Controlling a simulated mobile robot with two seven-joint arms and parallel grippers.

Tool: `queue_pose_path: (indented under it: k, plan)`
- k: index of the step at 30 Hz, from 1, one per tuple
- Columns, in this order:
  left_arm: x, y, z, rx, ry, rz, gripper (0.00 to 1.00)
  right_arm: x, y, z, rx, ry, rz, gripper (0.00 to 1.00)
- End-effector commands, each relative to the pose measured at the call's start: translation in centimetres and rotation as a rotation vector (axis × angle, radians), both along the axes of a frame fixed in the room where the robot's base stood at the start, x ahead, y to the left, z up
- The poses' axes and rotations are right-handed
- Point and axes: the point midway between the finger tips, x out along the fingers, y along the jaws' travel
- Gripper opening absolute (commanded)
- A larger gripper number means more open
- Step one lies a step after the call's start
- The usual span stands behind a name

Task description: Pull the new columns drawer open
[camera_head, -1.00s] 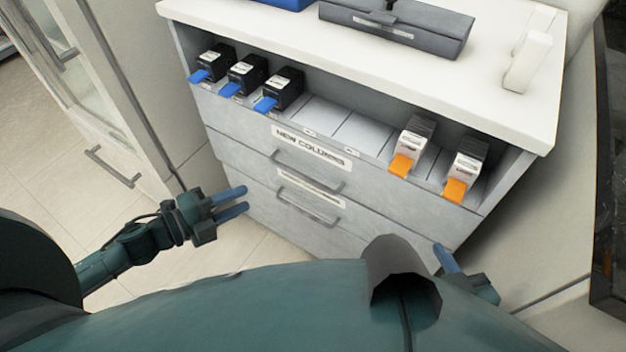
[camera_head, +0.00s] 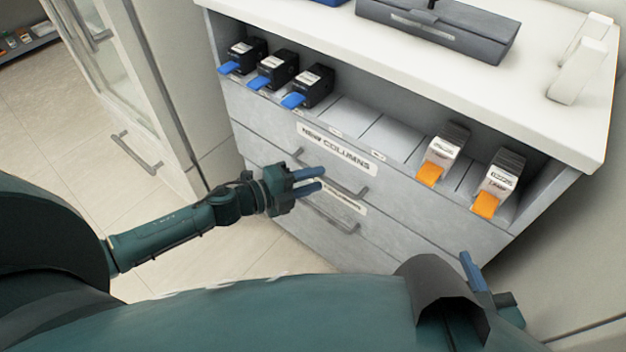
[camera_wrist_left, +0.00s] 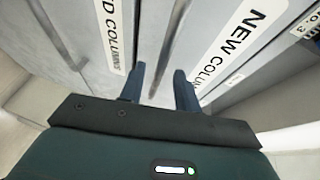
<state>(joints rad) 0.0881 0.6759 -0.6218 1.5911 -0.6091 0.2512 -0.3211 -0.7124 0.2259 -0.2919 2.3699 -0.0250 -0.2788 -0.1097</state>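The new columns drawer (camera_head: 262,128) is the upper drawer of the grey cabinet, labelled "NEW COLUMNS", with a bar handle (camera_head: 345,187). It looks shut, its front flush with the cabinet. Its label also shows in the left wrist view (camera_wrist_left: 235,42). My left gripper (camera_head: 323,179) is open, its two blue fingers apart, in front of the handle and partly covering it. The fingers (camera_wrist_left: 158,78) point at the drawer front in the left wrist view; I cannot tell whether they touch the handle. My right gripper (camera_head: 470,266) is mostly hidden behind my body, with a blue finger showing.
A second drawer with its own handle (camera_head: 330,215) lies below. The open shelf above holds black boxes with blue tabs (camera_head: 310,85) and boxes with orange tabs (camera_head: 445,150). A grey case (camera_head: 435,25) lies on the white top. A cupboard door handle (camera_head: 135,152) is at left.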

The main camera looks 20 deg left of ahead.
Motion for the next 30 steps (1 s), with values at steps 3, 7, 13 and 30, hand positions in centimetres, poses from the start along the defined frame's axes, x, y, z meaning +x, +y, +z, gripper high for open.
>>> queue_pose_path:
  k: [3, 7, 13, 30]
  plan:
    - [0.42, -0.31, -0.09, 0.001, -0.001, 0.001, 0.33, 0.04, 0.02, 0.07, 0.0, -0.01, 0.001, 0.36]
    - [0.46, -0.38, -0.13, 0.001, 0.001, 0.0, 0.33, 0.04, 0.03, 0.09, 0.001, -0.01, 0.001, 0.36]
    - [0.43, -0.37, -0.11, 0.001, 0.001, 0.0, 0.27, 0.03, 0.07, 0.04, 0.002, -0.009, 0.001, 0.36]
    - [0.41, -0.37, -0.1, 0.0, 0.0, 0.0, 0.0, 0.01, 0.12, -0.03, 0.002, -0.006, 0.004, 0.36]
